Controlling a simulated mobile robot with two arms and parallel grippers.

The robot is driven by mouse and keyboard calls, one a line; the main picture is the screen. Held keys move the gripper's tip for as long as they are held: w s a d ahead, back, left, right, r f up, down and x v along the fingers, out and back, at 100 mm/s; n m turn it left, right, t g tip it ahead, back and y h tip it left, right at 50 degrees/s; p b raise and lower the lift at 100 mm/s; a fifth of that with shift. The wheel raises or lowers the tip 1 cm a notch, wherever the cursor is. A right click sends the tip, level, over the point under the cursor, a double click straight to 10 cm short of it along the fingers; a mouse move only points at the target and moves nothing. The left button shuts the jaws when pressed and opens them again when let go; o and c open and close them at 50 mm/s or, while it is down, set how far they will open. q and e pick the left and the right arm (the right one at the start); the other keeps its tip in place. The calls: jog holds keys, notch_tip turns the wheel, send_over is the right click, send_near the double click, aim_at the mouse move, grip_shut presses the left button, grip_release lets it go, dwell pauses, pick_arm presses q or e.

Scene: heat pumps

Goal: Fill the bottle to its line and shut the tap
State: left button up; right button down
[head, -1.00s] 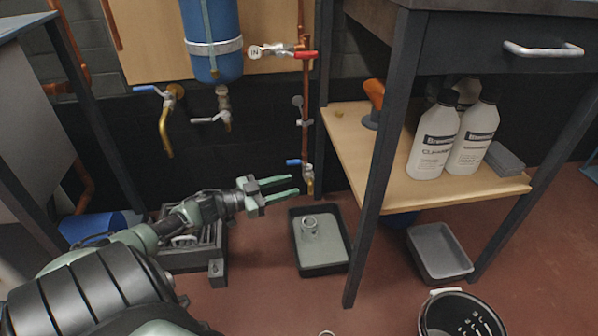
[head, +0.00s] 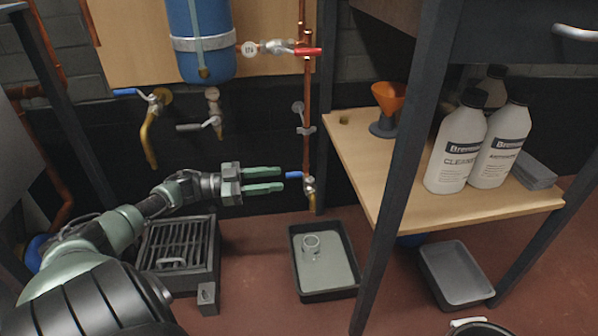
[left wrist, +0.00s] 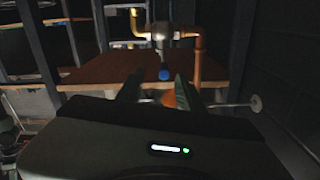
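The drain tap (head: 309,188) sits at the foot of a copper pipe and has a blue lever (head: 294,175) pointing left. My left gripper (head: 283,180) is open and empty, its green fingertips just left of the lever. In the left wrist view the blue lever end (left wrist: 165,74) shows between the spread fingers; I cannot tell if they touch it. My right gripper is not in view.
A red-handled valve (head: 307,52) is higher on the pipe, right of a blue tank (head: 203,60). Two more taps hang at left. A wooden shelf (head: 420,207) with white cleaner bottles (head: 456,150) and an orange funnel (head: 388,97) stands right. A grey tray (head: 457,275) is under it.

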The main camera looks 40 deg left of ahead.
aim_at(300, 175)
pick_arm(q)
jog(key=b+x, duration=0.4)
jog(key=x, duration=0.2)
jog(key=shift+w+f, duration=0.1)
jog(key=shift+w, duration=0.4)
jog(key=shift+w+d, duration=0.35)
jog(key=shift+w, duration=0.05)
jog(key=shift+c, duration=0.4)
grip_shut()
